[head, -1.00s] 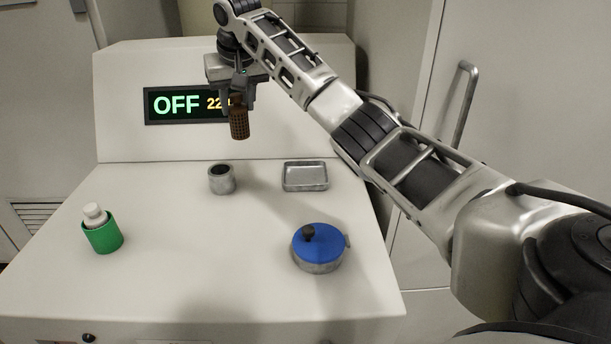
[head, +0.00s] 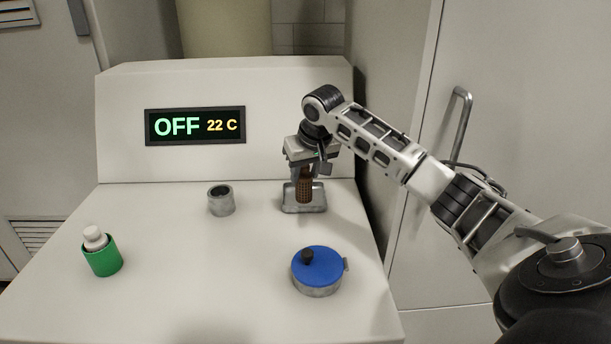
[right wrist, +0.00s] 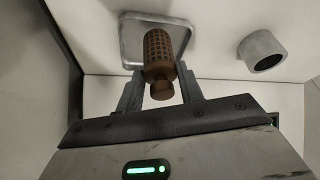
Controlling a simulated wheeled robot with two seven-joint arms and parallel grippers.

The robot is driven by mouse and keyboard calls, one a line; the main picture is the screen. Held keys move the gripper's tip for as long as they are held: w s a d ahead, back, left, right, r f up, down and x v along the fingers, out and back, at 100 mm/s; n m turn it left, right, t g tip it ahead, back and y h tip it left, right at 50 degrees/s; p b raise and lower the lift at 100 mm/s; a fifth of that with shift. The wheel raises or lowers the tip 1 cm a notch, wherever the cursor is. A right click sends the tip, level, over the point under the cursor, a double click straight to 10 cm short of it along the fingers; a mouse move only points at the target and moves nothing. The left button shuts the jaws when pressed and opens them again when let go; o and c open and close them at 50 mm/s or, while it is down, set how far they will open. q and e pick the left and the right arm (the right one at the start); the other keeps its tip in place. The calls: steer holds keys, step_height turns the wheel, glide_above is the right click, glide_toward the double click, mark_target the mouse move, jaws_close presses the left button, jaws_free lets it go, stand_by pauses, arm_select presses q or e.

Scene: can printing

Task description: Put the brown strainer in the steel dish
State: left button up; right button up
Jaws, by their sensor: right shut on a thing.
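The brown strainer (head: 303,190) is a small upright cylinder with a grid of holes. My right gripper (head: 304,176) is shut on its upper part; the strainer and fingers also show in the right wrist view, the strainer (right wrist: 160,55) between the two fingers (right wrist: 162,88). The steel dish (head: 318,207) is a shallow rectangular tray at the back right of the worktop. The strainer is over the dish in the head view, and its lower end overlaps the dish (right wrist: 130,38) in the wrist view. I cannot tell whether it touches the dish floor. My left gripper is not in view.
A grey hollow cylinder (head: 221,201) stands left of the dish. A blue-lidded round pot (head: 318,272) is in front of it. A green cup (head: 103,258) with a white bottle in it stands at the left. The worktop's middle is clear.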

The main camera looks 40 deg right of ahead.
steer(key=shift+f, duration=0.8)
steer(key=shift+f, duration=0.2)
steer(key=o, duration=1)
steer(key=shift+r, duration=0.35)
steer(key=b+v, duration=0.1)
steer(key=v, duration=1)
steer(key=shift+s+r, duration=0.15)
steer(key=shift+r, duration=0.2)
